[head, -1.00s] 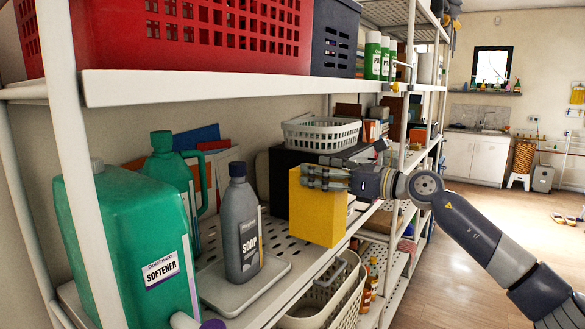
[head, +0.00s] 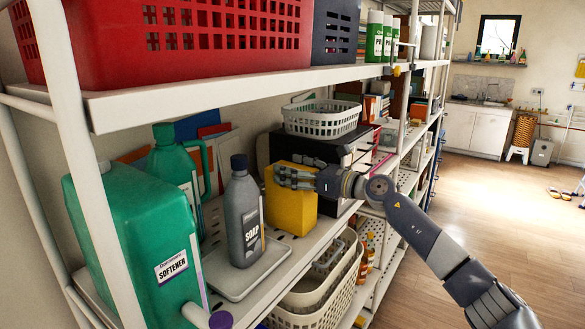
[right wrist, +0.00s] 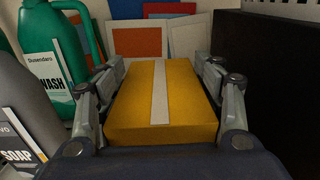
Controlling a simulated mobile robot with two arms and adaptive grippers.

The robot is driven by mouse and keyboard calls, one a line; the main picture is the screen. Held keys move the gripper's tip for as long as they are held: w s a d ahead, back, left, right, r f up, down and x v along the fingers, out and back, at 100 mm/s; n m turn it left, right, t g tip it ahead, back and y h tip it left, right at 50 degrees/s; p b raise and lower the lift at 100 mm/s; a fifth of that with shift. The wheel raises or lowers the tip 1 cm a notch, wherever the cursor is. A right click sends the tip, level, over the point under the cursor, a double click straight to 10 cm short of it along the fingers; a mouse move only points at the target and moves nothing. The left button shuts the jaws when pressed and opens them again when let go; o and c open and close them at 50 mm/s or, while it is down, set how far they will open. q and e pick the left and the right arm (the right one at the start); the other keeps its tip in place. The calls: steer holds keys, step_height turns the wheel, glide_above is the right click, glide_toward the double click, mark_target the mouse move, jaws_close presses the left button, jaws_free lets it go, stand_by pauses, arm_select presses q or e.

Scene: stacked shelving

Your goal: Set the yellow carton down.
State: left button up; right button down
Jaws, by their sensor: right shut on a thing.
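The yellow carton (head: 289,212) stands upright over the middle shelf (head: 248,281), between the grey soap bottle and a black box. Its base is at or just above the shelf surface; I cannot tell whether it touches. My right gripper (head: 294,178) is shut on the carton near its top, reaching in from the right. In the right wrist view the carton (right wrist: 165,132), with a pale stripe along it, sits between the two fingers (right wrist: 162,68). My left gripper is not in view.
A grey soap bottle (head: 243,215) stands on a tray (head: 226,286) left of the carton. Green bottles (head: 140,245) are further left. A black box (head: 342,152) bearing a white basket (head: 322,121) is close on the right. The upper shelf (head: 240,88) runs overhead.

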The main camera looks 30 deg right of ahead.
steer(key=shift+c, duration=2.2)
jaws_free()
steer(key=shift+s+a, duration=0.1)
steer(key=shift+s+d+f+b, duration=0.15)
steer(key=shift+s+d+b, duration=0.1)
steer(key=shift+s+b, duration=0.1)
steer(key=b+v, duration=0.7)
steer(key=v, duration=0.4)
steer(key=shift+s, duration=0.1)
